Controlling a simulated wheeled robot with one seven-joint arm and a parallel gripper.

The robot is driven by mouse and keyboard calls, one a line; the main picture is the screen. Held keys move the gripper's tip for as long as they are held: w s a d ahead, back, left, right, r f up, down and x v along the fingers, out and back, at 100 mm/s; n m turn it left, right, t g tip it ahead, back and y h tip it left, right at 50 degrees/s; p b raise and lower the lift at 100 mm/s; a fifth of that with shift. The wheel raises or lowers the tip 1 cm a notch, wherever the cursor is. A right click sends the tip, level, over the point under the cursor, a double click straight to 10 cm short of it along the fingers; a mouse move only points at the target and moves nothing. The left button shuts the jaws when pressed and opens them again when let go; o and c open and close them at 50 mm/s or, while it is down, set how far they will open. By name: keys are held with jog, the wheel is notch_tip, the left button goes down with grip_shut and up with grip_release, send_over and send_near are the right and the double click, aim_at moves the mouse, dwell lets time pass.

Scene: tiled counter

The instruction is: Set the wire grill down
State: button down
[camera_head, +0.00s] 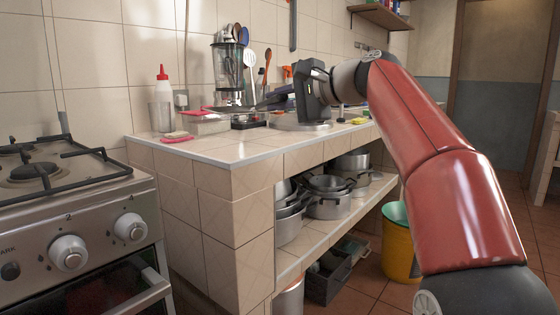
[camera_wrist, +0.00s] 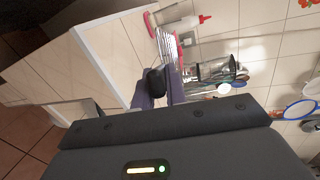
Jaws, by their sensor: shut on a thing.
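The wire grill shows in the wrist view as thin parallel wires (camera_wrist: 170,48) reaching out beyond my fingertips, with a dark handle (camera_wrist: 155,80) between the fingers. My gripper (camera_wrist: 158,88) is shut on that handle. In the head view my gripper (camera_head: 268,101) is over the tiled counter (camera_head: 225,150), pointing left. The grill (camera_head: 232,109) looks thin and nearly edge-on there, in front of the utensil holder. It appears held just above the counter; I cannot tell whether it touches anything.
A utensil holder (camera_head: 229,75) stands at the back by the wall. A white bottle with a red cap (camera_head: 162,100) and a pink sponge (camera_head: 177,136) are at the left. The front counter is clear. A stove (camera_head: 70,200) stands left; pots (camera_head: 328,200) sit below.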

notch_tip(320, 180, down, 8)
jog(key=b, duration=0.3)
jog(key=c, duration=1.4)
grip_release()
jog(key=shift+f, duration=0.15)
jog(key=shift+c, duration=0.2)
jog(key=v, duration=1.2)
